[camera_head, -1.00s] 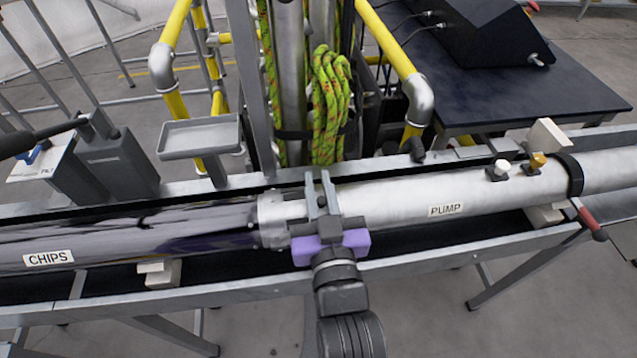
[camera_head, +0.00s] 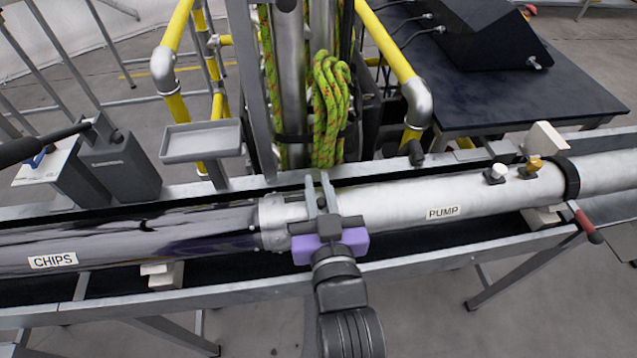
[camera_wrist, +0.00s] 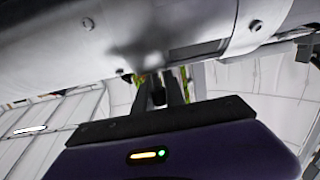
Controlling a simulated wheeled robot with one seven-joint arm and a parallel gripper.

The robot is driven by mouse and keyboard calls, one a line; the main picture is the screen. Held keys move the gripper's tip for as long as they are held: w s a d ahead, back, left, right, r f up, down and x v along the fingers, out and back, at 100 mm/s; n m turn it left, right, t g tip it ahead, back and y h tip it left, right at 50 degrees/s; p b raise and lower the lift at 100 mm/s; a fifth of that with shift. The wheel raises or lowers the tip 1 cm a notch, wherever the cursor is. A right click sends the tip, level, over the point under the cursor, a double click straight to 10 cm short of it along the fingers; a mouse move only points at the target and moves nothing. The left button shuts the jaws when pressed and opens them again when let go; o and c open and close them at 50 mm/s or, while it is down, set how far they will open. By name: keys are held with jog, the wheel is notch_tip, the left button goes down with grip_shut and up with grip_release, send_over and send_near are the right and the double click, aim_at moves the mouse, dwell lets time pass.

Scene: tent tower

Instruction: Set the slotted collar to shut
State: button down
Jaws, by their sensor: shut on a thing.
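The slotted collar (camera_head: 273,224) is a pale metal ring with small screws around the joint between the dark glossy CHIPS tube (camera_head: 130,236) and the pale PUMP tube (camera_head: 400,202). In the wrist view the collar (camera_wrist: 245,22) shows a dark slot and screws. My gripper (camera_head: 322,190), with a purple body, reaches over the collar's right end. In the wrist view its fingers (camera_wrist: 162,92) are close together just under the collar, around a small dark part. The exact grip point is mostly hidden.
The tubes lie in a long metal trough (camera_head: 230,288) on pale supports. Behind stand yellow rails (camera_head: 390,50), a green rope (camera_head: 331,105), a small grey tray (camera_head: 201,140) and a dark table (camera_head: 530,100). A red-handled lever (camera_head: 587,224) is at the right.

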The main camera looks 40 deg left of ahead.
jog(key=shift+w+a+r+h+p, duration=0.25)
jog(key=shift+h+p, duration=0.25)
jog(key=shift+p, duration=0.25)
jog(key=shift+w+a+f+b, duration=0.5)
jog(key=shift+w+a+f, duration=0.35)
jog(key=shift+a+f, duration=0.15)
jog(key=shift+f+g, duration=0.2)
jog(key=shift+g, duration=0.1)
jog(key=shift+a+f, duration=0.1)
jog(key=c, duration=1.4)
grip_release()
jog(key=shift+w+r, duration=0.1)
jog(key=shift+r, duration=0.2)
